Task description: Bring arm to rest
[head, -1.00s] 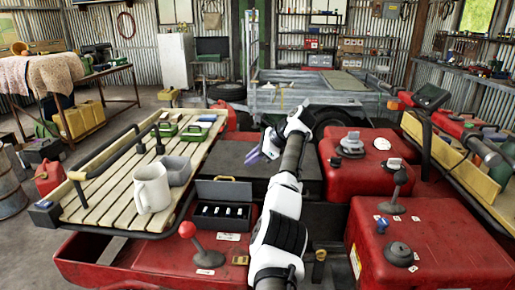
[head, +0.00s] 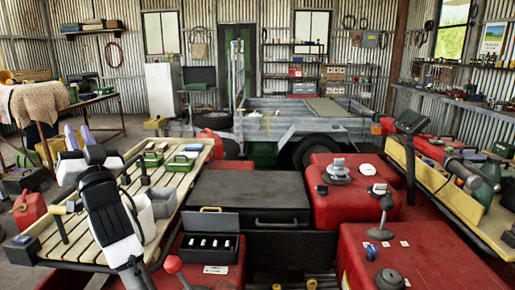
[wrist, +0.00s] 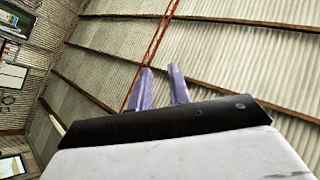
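My arm (head: 112,215) is folded up at the left of the head view, in front of the slatted wooden rack. My gripper (head: 79,134) is at its upper end with its two purple fingers pointing up. The fingers also show in the wrist view (wrist: 163,84), apart with a clear gap and nothing between them. The wrist camera looks up at the corrugated roof. The arm hides part of the rack and of the white mug (head: 143,217).
The slatted rack (head: 60,243) holds a grey container (head: 163,202) and green boxes (head: 180,162). A black case (head: 250,197) lies mid-view, with an open small box (head: 208,245) before it. Red housings (head: 345,195) stand right. Air above the case is free.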

